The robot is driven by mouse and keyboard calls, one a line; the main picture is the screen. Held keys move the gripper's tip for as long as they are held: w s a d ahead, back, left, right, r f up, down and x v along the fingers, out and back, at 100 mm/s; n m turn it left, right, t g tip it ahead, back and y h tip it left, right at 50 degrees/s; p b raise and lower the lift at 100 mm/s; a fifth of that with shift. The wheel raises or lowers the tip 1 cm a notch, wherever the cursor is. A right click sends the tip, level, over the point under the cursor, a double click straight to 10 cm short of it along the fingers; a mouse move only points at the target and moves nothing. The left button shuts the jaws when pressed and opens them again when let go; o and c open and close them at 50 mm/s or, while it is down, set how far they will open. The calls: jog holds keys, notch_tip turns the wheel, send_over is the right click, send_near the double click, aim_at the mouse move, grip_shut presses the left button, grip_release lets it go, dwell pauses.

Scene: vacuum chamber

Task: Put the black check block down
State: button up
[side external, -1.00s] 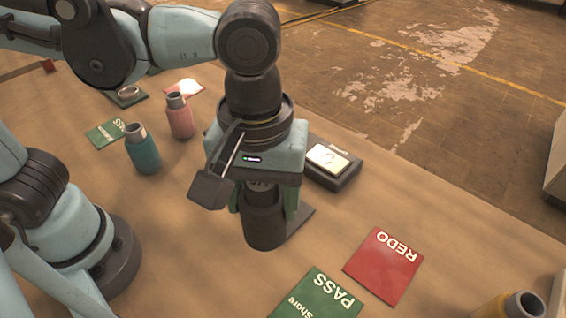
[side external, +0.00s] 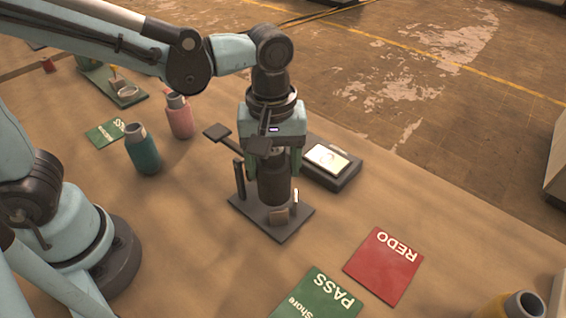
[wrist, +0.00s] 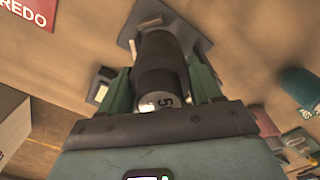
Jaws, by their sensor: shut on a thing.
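The black check block (side external: 273,186) is a dark upright cylinder. My gripper (side external: 273,170) is shut on it, with a green finger on each side. The block is over a dark square base plate (side external: 290,231) with small posts and a tan piece at its front. I cannot tell whether the block's bottom touches the plate. In the wrist view the block (wrist: 160,62) is between the fingers, its pale end marked "5", and the plate (wrist: 133,22) shows beyond it.
A dark device with a lit screen (side external: 328,158) stands close behind to the right. The red REDO card (side external: 383,265) and green PASS card (side external: 318,297) lie in front right. A teal bottle (side external: 143,150) and pink bottle (side external: 179,117) stand left. A yellowish bottle (side external: 500,305) is at lower right.

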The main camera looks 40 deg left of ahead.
aim_at(274, 179)
jog(key=shift+f, duration=2)
jog(key=shift+f, duration=0.1)
jog(key=o, duration=1.4)
notch_tip(274, 179, up, 12)
jog(key=a+m+t, duration=0.1)
jog(key=a, duration=0.1)
jog(key=a+f+m+t, duration=0.1)
jog(key=a, duration=0.2)
jog(key=a+m+t, duration=0.1)
jog(key=a+m, duration=0.1)
jog(key=shift+a+f+h, duration=0.25)
jog(key=shift+a+h, duration=0.1)
jog(key=shift+h, duration=0.05)
jog(key=a+m+t, duration=0.1)
jog(key=a, duration=0.1)
jog(key=a+f+m+t, duration=0.1)
jog(key=a+m, duration=0.1)
jog(key=s+a+f+m+t, duration=0.1)
jog(key=a, duration=0.1)
jog(key=shift+a+f+t+y, duration=0.15)
jog(key=shift+a+t+y, duration=0.15)
jog(key=shift+a+t, duration=0.1)
jog(key=shift+a+f+m, duration=0.1)
jog(key=shift+a+m, duration=0.15)
jog(key=shift+m, duration=0.25)
